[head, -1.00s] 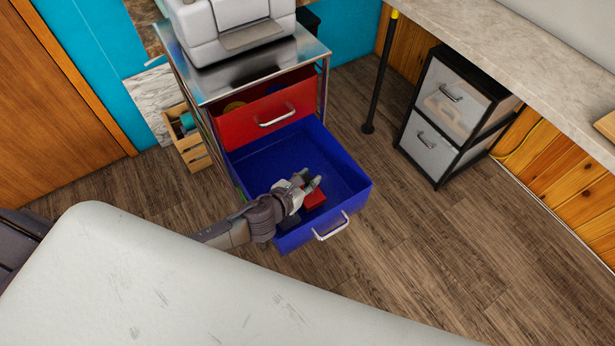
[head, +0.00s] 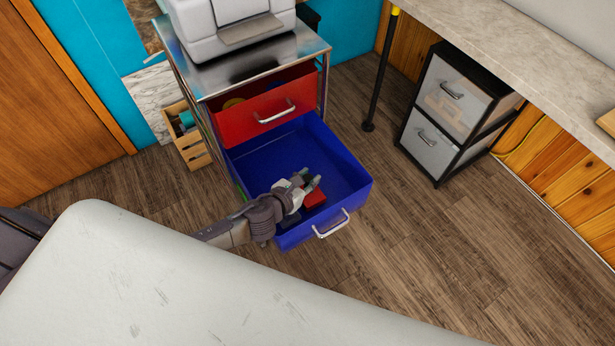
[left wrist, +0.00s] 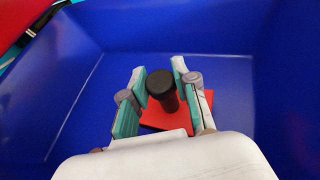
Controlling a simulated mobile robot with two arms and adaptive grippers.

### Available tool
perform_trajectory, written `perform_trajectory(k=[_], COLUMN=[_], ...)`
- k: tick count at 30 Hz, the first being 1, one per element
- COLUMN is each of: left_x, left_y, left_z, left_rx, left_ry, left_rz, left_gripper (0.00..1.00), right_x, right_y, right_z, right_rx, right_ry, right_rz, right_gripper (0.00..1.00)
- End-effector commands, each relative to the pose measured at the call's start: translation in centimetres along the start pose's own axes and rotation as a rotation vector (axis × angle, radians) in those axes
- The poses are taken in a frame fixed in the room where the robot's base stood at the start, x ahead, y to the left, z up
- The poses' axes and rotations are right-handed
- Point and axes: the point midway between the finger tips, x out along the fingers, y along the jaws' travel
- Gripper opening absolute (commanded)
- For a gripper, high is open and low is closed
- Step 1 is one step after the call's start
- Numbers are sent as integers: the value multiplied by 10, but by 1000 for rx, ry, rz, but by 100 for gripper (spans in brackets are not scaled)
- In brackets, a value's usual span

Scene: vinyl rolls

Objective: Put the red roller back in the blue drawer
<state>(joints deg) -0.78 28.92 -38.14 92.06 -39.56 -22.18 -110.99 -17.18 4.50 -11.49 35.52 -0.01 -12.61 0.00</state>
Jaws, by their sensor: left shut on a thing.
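The blue drawer (head: 297,236) is pulled open below the red drawer, and its inside fills most of the left wrist view (left wrist: 190,30). The red roller (head: 316,197) is inside it, near the front. In the left wrist view its black handle (left wrist: 160,86) points up toward the camera, with the red part (left wrist: 153,119) beyond it. My left gripper (head: 308,181) reaches into the drawer from the left and is shut on the roller's handle. I cannot tell whether the red part touches the drawer floor. My right gripper is not in view.
The red drawer (head: 235,122) above is partly open. A white machine (head: 230,25) stands on the metal cart top (head: 245,70). A wooden crate (head: 196,154) is left of the cart, and a black-framed drawer unit (head: 437,128) is at the right. The floor between is clear.

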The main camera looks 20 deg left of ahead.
Motion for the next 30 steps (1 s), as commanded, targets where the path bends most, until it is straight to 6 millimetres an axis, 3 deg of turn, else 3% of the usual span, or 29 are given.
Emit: perform_trajectory(k=[13, 14, 18, 30], left_x=[-1, -1, -1, -1], left_y=[0, 0, 0, 0], left_z=[0, 0, 0, -1], left_rx=[-4, -4, -3, -3], left_ry=[-11, -11, -10, -8], left_rz=[-2, -2, -2, -2], left_gripper=[0, 34, 57, 58], right_x=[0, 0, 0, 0], right_y=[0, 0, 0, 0], right_z=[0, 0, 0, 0], right_rx=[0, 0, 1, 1], right_ry=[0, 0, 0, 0], right_rz=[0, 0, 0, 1], right_gripper=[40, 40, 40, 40])
